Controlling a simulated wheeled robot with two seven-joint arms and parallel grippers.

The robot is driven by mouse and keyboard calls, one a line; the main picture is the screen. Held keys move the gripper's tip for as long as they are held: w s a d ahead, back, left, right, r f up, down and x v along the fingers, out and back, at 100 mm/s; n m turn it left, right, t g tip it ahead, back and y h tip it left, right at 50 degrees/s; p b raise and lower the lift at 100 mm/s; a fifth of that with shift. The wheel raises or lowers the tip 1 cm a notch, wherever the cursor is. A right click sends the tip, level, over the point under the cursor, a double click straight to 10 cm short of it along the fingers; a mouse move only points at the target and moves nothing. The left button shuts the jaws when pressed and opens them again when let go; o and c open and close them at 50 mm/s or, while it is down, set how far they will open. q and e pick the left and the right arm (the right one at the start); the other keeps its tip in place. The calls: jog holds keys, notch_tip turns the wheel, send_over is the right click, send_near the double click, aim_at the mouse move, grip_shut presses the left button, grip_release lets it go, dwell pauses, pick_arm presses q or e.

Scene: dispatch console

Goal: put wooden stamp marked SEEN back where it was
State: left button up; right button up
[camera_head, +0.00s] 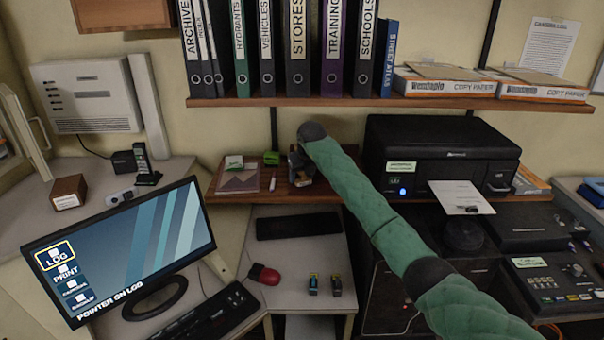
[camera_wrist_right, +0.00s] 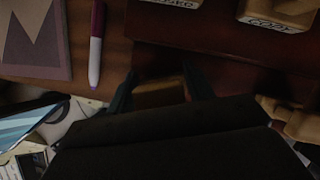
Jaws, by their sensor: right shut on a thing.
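My right gripper (camera_head: 301,168) is over the brown wooden shelf below the binders. In the right wrist view its two dark fingers (camera_wrist_right: 160,95) are shut on a brown wooden block, the stamp (camera_wrist_right: 160,92). Its marking is not visible, so I cannot read SEEN on it. The stamp lies low between the fingers, partly hidden by the dark gripper body; I cannot tell whether it touches the shelf. Two other wooden stamps stand on a dark red-brown surface (camera_wrist_right: 215,62) ahead: one reads COPY (camera_wrist_right: 278,14), the other's label is cut off (camera_wrist_right: 173,3). My left gripper is not in view.
A pen (camera_wrist_right: 96,45) and an envelope-like card (camera_head: 240,180) lie left of the gripper. A green object (camera_head: 271,158) stands behind them. The black printer (camera_head: 440,150) is close on the right. Binders (camera_head: 297,60) stand on the upper shelf.

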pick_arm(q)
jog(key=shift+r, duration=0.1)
pick_arm(e)
jog(key=shift+f, duration=0.15)
jog(key=o, duration=0.8)
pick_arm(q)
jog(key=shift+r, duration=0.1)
pick_arm(e)
jog(key=shift+s+r, duration=0.1)
jog(key=shift+r, duration=0.3)
jog(key=b+v, duration=0.2)
jog(key=v, duration=0.2)
jog(key=shift+s+d+b, duration=0.1)
jog(key=shift+b, duration=0.2)
pick_arm(q)
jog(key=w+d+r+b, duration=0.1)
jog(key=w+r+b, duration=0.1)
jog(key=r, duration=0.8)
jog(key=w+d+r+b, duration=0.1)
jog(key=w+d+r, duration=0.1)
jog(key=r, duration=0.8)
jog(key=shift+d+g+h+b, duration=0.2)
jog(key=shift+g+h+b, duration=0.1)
jog(key=shift+b, duration=0.05)
pick_arm(e)
jog(key=s+d, duration=0.4)
jog(key=s, duration=0.7)
jog(key=shift+d+r, duration=0.2)
jog(key=shift+d, duration=0.05)
jog(key=shift+s, duration=0.1)
